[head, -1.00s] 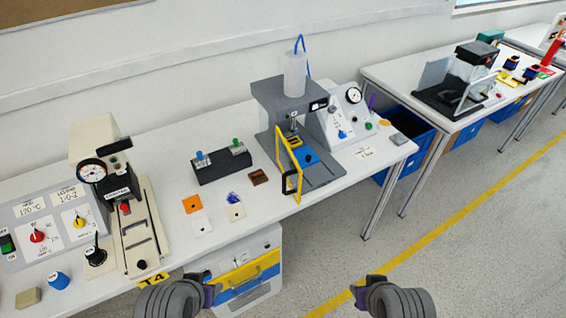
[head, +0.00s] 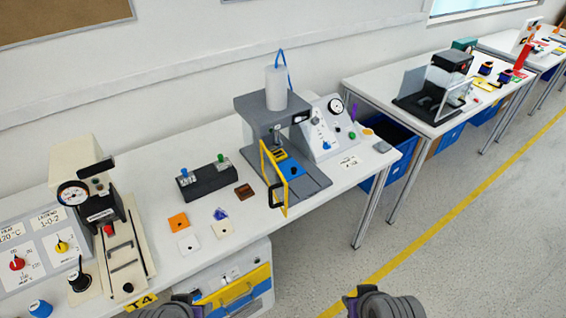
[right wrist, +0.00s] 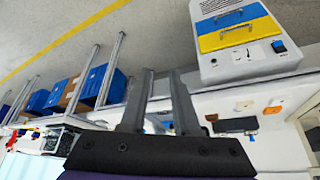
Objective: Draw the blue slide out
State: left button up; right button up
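The blue slide (head: 290,168) lies in the base of a grey press (head: 262,104) on the near bench. It has a black knob on top. A yellow-framed guard (head: 264,163) with a black handle stands upright at its left and partly hides it. My left gripper (head: 192,297) is at the bottom edge, largely cut off, so its opening does not show. My right gripper (head: 352,296) is low at the bottom, well short of the bench. In the right wrist view its fingers (right wrist: 160,98) stand apart with nothing between them.
A toggle block (head: 207,182), coloured tiles and a gauge press (head: 95,195) stand left of the grey press. A sloped gauge panel (head: 325,125) is on its right. A drawer cabinet (head: 238,285) is under the bench. The floor at right is clear.

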aim_at(291, 170)
jog(key=i+l+u, duration=0.25)
jog(key=i+l, duration=0.2)
jog(key=l, duration=0.3)
jog(key=i+l+u, duration=0.15)
jog(key=l, duration=0.25)
